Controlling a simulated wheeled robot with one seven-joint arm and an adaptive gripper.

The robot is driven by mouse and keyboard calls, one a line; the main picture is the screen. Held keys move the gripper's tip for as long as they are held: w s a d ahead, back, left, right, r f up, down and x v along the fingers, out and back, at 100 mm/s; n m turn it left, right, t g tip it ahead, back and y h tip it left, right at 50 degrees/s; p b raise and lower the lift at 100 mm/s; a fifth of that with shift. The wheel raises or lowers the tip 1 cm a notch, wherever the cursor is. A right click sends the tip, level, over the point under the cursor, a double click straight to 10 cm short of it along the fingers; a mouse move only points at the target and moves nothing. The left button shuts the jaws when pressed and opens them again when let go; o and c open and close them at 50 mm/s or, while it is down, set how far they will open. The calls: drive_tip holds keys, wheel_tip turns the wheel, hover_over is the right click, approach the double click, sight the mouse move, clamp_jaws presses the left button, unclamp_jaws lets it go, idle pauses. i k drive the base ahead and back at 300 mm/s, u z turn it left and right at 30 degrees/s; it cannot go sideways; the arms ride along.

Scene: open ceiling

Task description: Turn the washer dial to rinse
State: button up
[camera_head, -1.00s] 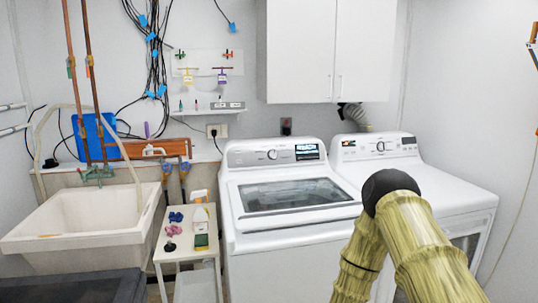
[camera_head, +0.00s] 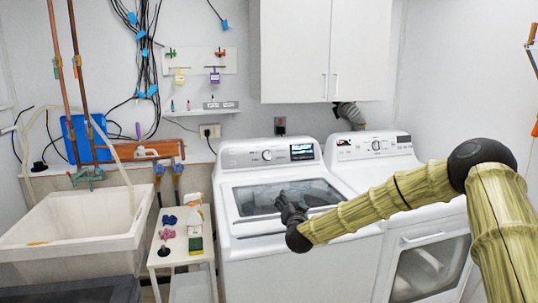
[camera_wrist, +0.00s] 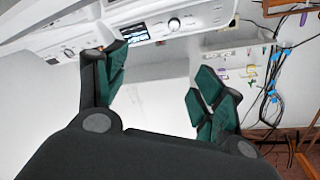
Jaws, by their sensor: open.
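The white washer (camera_head: 230,188) stands in the middle with a glass lid on top. Its round dial (camera_head: 267,155) sits on the rear panel, left of a lit screen (camera_head: 302,152). The wrist view also shows the dial (camera_wrist: 174,24) and the screen (camera_wrist: 133,32) near the top edge, beyond my fingers. The dial's setting is too small to read. My gripper (camera_head: 281,198) is over the front part of the washer lid, in front of and below the dial, apart from it. In the wrist view my gripper (camera_wrist: 162,62) is open and empty, its fingers spread wide.
A second white machine (camera_head: 421,238) stands to the right, partly behind my arm. A small white side table (camera_head: 171,256) with bottles and small items is left of the washer. A sink (camera_head: 75,222) is farther left. White cabinets (camera_head: 325,50) hang above the machines.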

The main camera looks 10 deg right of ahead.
sight(267, 154)
drive_tip(key=i, duration=1.35)
